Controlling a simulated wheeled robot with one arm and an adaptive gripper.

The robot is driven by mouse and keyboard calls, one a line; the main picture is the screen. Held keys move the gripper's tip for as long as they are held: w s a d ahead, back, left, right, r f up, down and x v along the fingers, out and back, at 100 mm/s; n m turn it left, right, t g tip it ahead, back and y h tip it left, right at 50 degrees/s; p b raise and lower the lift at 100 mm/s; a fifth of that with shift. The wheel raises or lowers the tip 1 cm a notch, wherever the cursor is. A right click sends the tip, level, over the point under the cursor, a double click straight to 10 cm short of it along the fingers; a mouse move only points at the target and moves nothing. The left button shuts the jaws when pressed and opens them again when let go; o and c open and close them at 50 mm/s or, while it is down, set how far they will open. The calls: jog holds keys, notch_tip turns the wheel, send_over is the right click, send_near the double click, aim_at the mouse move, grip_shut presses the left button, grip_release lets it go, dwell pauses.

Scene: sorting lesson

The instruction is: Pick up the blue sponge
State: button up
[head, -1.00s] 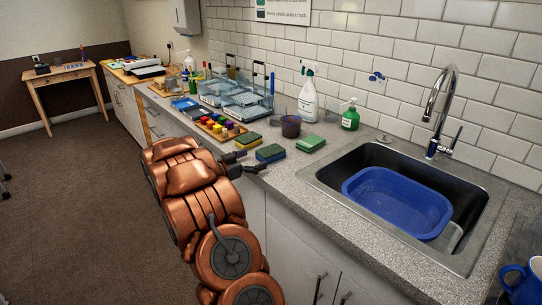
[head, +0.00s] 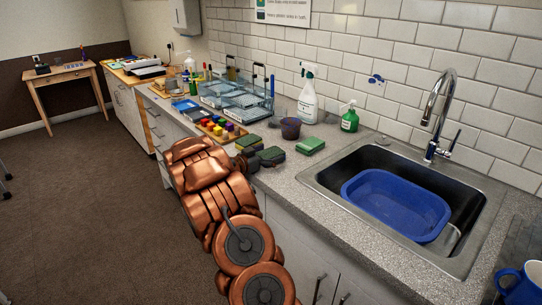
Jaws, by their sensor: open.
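The blue sponge (head: 273,155) lies on the grey counter, between a yellow-and-green sponge (head: 248,141) and a green sponge (head: 311,145). It looks dark blue on top, and its left part is hidden by my gripper. My gripper (head: 258,157) is open at the left end of the blue sponge, low over the counter's front edge. I cannot tell whether the fingers are around the sponge or touching it.
A dark cup (head: 290,128), a spray bottle (head: 307,100) and a green soap bottle (head: 349,120) stand behind. The sink with a blue basin (head: 375,203) is at right.

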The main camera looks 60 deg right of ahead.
jog(key=shift+d, duration=0.1)
jog(key=shift+c, duration=0.4)
jog(key=c, duration=0.7)
jog(key=b+v, duration=0.1)
jog(key=v, duration=0.5)
jog(key=b+v, duration=0.1)
jog(key=v, duration=0.5)
jog(key=b+v, duration=0.1)
jog(key=v, duration=0.5)
jog(key=shift+f, duration=0.35)
jog(key=shift+r, duration=0.1)
